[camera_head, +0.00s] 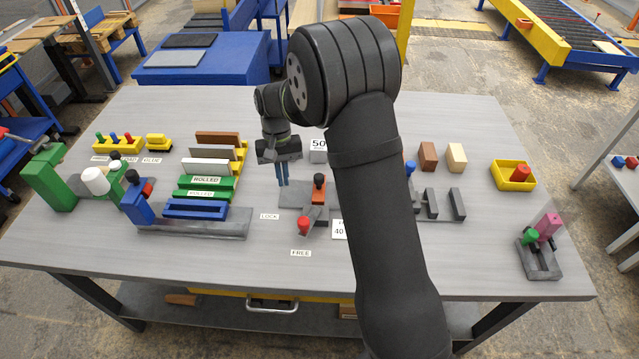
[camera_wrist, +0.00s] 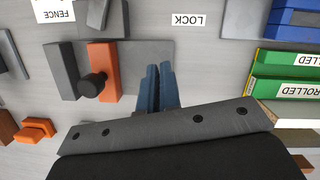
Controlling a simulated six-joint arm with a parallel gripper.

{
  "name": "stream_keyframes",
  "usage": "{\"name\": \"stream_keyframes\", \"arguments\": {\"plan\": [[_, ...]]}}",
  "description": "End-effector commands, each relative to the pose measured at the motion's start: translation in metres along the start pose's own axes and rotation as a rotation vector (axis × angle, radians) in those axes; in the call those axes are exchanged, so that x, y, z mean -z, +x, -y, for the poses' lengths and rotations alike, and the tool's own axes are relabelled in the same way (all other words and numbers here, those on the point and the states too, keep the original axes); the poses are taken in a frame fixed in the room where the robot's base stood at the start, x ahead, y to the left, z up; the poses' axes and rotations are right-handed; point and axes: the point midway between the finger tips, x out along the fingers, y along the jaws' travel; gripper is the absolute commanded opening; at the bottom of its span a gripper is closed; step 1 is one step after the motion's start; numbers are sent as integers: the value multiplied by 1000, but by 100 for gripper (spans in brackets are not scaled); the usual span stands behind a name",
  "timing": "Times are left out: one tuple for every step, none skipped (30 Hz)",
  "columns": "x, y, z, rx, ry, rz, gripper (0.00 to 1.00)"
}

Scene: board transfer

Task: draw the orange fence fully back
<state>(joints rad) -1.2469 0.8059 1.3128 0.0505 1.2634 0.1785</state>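The orange fence (camera_head: 319,196) stands on a grey base plate (camera_head: 291,197) in the middle of the table, with a black knob on top. It also shows left of my fingers in the wrist view (camera_wrist: 104,65), beside a dark grey block (camera_wrist: 67,70). A red-knobbed lever (camera_head: 303,225) sits in front of the fence, between the LOCK label (camera_head: 269,216) and the FREE label (camera_head: 300,253), nearer FREE. My gripper (camera_head: 282,183) points down to the left of the fence, apart from it. Its blue fingers (camera_wrist: 158,70) are together with nothing between them.
Green, white and brown bars (camera_head: 208,165) stand in a rack on the left. My arm hides part of the table right of the fence. Grey blocks (camera_head: 441,204) and a yellow tray (camera_head: 496,176) stand farther right.

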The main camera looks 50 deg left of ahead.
Motion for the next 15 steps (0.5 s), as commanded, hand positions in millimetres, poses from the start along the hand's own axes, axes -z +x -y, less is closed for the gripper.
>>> {"name": "stream_keyframes", "arguments": {"plan": [[0,-2,-1,0,-3,-2,14],[0,-4,-2,1,-8,-6,20],[-1,-10,-5,2,-22,-14,28],[-1,-16,-8,3,-38,-23,33],[-2,-24,-12,4,-60,-34,39],[-4,-37,-19,5,-94,-53,47],[-6,-48,-25,4,-125,-69,48],[-8,-59,-31,2,-159,-86,48],[-12,-74,-40,-1,-205,-109,48],[-15,-86,-46,-5,-242,-125,48],[-18,-97,-53,-9,-277,-141,48],[-23,-110,-61,-16,-321,-161,48],[-26,-120,-66,-22,-352,-175,48],[-30,-128,-72,-28,-382,-187,48],[-34,-138,-78,-36,-417,-202,48]]}}
